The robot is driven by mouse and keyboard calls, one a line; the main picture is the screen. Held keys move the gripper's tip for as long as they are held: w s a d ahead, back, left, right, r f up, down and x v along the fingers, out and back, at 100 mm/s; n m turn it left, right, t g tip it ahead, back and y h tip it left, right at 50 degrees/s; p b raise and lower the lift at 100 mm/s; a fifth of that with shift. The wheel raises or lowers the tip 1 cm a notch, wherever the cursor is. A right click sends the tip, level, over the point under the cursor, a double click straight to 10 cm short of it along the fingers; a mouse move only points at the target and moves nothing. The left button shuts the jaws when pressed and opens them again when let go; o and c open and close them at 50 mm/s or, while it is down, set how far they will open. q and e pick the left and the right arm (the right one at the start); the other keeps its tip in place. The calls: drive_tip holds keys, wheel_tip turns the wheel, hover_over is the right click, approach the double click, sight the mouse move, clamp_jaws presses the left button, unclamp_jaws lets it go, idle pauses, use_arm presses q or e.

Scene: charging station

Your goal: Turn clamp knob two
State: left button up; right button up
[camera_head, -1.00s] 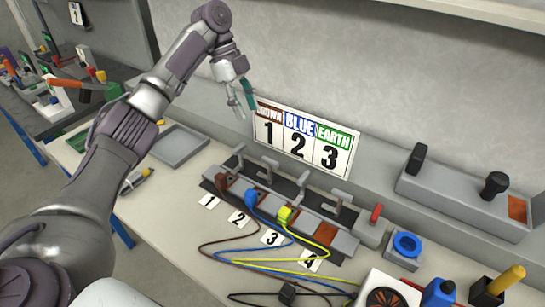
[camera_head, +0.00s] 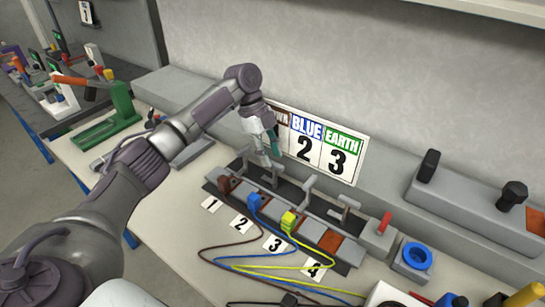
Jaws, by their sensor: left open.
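The grey clamp block (camera_head: 310,232) lies on the workbench with a row of upright grey clamp knobs. Clamp knob two (camera_head: 275,177) stands behind the blue plug (camera_head: 254,201), and my gripper partly covers it. My left gripper (camera_head: 267,156) is open and points down close over knobs one and two. I cannot tell whether it touches either. A brown plug (camera_head: 228,184) sits in slot 1 and a yellow plug (camera_head: 289,221) in slot 3. Card 2 (camera_head: 239,223) lies in front of the block. My right gripper is not in view.
The wire sign (camera_head: 320,145) leans behind the clamps, partly covered by my arm. To the right are a red-lever box (camera_head: 380,236), a blue ring (camera_head: 417,256) and a grey switch bar (camera_head: 470,210). Cables lie in front. A green clamp (camera_head: 108,122) stands at the left.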

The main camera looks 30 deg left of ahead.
use_arm(q)
drive_tip(key=shift+x, duration=0.9)
drive_tip(key=shift+c, duration=0.2)
clamp_jaws()
